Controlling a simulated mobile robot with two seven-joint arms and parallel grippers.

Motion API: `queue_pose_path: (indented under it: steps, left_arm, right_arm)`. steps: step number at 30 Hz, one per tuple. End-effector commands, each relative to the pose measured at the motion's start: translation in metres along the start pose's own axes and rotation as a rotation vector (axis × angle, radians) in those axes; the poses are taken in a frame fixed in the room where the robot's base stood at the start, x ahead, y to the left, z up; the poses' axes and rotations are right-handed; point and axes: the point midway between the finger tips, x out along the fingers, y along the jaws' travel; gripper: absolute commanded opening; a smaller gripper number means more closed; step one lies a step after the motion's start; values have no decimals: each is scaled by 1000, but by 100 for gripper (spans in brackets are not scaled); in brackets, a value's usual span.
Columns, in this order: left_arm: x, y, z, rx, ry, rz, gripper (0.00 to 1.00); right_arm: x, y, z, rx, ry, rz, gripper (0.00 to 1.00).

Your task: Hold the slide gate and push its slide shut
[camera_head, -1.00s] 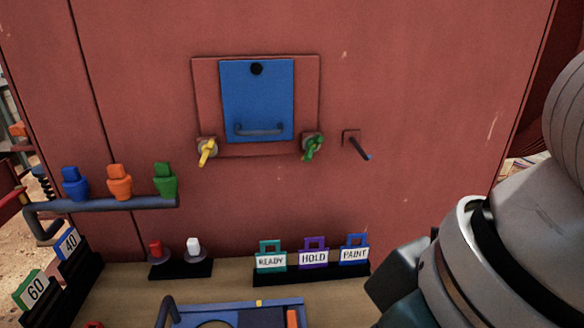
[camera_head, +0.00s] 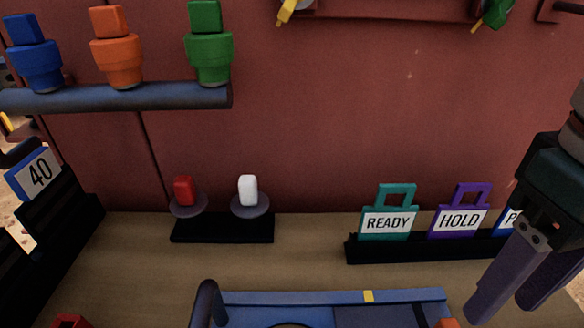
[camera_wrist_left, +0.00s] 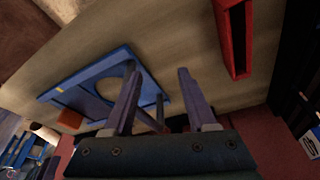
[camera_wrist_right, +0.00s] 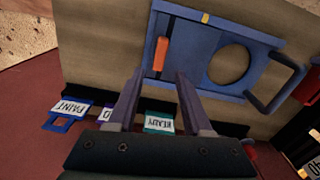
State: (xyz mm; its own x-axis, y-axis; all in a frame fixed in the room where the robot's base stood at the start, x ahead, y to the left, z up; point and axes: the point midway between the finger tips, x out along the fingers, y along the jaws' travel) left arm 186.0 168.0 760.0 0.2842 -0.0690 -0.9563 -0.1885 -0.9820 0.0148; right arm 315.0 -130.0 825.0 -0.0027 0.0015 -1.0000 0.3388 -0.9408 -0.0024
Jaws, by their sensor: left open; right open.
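The blue slide gate (camera_head: 335,297) lies flat on the bench at the bottom edge of the head view, partly cut off. The right wrist view shows its blue slide (camera_wrist_right: 190,40), its orange tab (camera_wrist_right: 161,54), and a round opening uncovered beside the slide. A dark bar handle (camera_wrist_right: 285,85) stands at the gate's end; it also shows in the head view (camera_head: 206,300). My right gripper (camera_head: 498,305) is open and empty, pointing down to the right of the gate. My left gripper (camera_wrist_left: 159,73) is open and empty above the bench near the handle end; the head view does not show it.
Behind the gate stand a black rack with the READY tag (camera_head: 388,220) and HOLD tag (camera_head: 459,219), and a black stand with a red and a white knob (camera_head: 248,190). A red open box (camera_wrist_left: 235,40) lies near the left gripper. A red wall closes the back.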

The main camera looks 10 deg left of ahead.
Motion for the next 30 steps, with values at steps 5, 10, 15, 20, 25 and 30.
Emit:
queue_pose_path:
  steps: [5,10,15,20,25,30]
  left_arm:
    - [4,71,4,80,-77,253,57]
    - [1,107,-31,166,-105,359,57]
    - [-3,110,-66,225,-129,325,57]
    - [-6,94,-97,234,-168,229,57]
    - [-8,59,-123,96,-233,91,57]
    - [-11,28,-139,-88,-277,-11,57]
  right_arm:
    - [0,0,0,-1,1,-1,50]
    - [0,0,0,-1,1,-1,50]
    - [0,0,0,-2,1,-1,50]
    - [0,0,0,-2,1,-1,50]
    - [0,0,0,-2,1,-1,50]
    - [0,0,0,-2,1,-1,50]
